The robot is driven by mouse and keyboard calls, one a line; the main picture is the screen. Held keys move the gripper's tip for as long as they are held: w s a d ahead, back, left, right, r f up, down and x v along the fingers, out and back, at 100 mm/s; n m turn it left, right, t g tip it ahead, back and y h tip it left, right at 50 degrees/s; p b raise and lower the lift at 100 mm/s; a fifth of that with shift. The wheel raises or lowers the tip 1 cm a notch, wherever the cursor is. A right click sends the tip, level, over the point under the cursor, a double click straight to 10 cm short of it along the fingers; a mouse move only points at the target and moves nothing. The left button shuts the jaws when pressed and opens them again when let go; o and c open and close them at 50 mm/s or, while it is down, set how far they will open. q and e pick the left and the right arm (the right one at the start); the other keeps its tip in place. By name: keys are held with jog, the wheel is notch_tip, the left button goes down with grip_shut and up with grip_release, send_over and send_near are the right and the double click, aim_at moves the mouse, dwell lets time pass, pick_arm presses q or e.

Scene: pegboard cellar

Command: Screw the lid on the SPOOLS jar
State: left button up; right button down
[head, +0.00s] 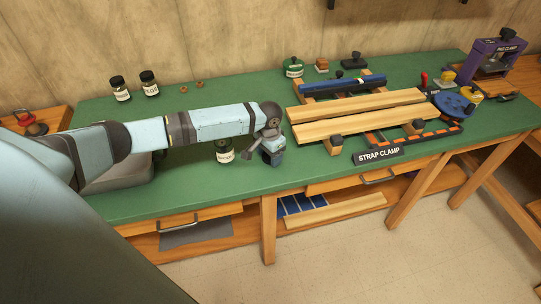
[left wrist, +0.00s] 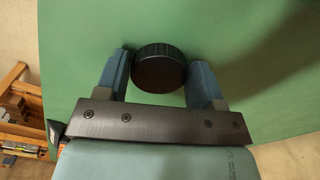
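A glass jar with a pale label (head: 224,151) stands on the green bench just left of my left gripper; its top is hidden behind my arm and its label is too small to read. My left gripper (head: 271,153) points down over the bench near its front edge. In the left wrist view, its two blue fingers (left wrist: 158,80) sit against both sides of a round black lid (left wrist: 160,72) with a ribbed rim. I cannot tell how far the lid is above the bench. My right gripper is not in view.
The strap clamp boards (head: 360,115) lie to the right of my gripper, with a STRAP CLAMP sign (head: 378,155).

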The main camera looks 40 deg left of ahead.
pick_arm(q)
jog(key=c, duration=0.4)
jog(key=shift+c, duration=0.2)
notch_tip(320, 180, up, 20)
jog(key=p, duration=0.1)
